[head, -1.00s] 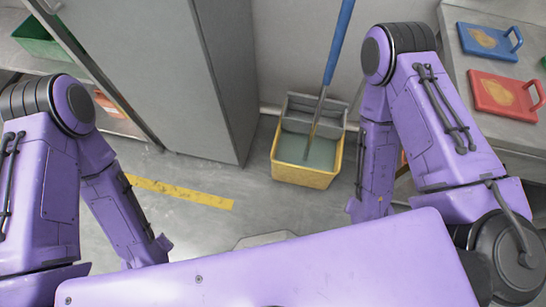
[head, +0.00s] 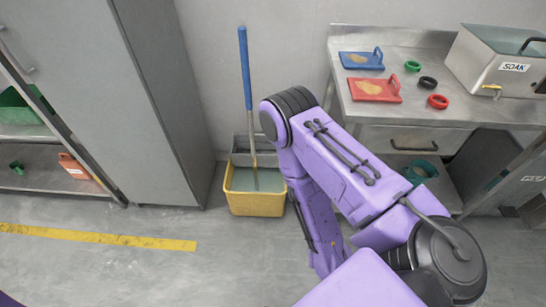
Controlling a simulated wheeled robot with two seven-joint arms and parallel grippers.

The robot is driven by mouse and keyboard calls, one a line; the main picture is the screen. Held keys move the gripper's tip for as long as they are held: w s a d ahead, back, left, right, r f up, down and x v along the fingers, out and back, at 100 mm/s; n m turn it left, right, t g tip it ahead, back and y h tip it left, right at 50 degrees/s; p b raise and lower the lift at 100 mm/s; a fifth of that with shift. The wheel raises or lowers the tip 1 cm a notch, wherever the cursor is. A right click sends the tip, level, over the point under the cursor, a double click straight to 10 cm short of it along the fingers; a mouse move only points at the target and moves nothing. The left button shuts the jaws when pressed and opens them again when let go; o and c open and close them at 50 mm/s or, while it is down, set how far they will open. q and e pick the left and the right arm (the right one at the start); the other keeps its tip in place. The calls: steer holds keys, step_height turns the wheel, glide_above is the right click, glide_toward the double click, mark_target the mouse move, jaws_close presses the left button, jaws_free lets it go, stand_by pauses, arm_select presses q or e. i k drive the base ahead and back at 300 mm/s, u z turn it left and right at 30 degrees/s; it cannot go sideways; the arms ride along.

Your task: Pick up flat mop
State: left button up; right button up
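The flat mop stands upright in a yellow bucket (head: 256,204), against the wall in the middle of the head view. Its blue handle grip (head: 245,68) is at the top, with a metal shaft (head: 251,132) below it. The shaft's lower end goes into greyish liquid in the bucket, so the mop head is hidden. A grey wringer (head: 240,152) sits at the back of the bucket. My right arm hangs just right of the bucket and overlaps its right edge; its gripper is not visible. My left gripper is out of view.
A tall grey cabinet (head: 165,100) stands left of the bucket. A steel table (head: 425,108) on the right carries blue (head: 362,60) and red (head: 374,89) boards, rings and a SOAK box (head: 497,60). Floor (head: 215,260) before the bucket is clear, with a yellow stripe (head: 100,236) at left.

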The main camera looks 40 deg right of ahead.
mark_target(243, 43)
steer(key=k, duration=0.35)
steer(key=z, duration=1.05)
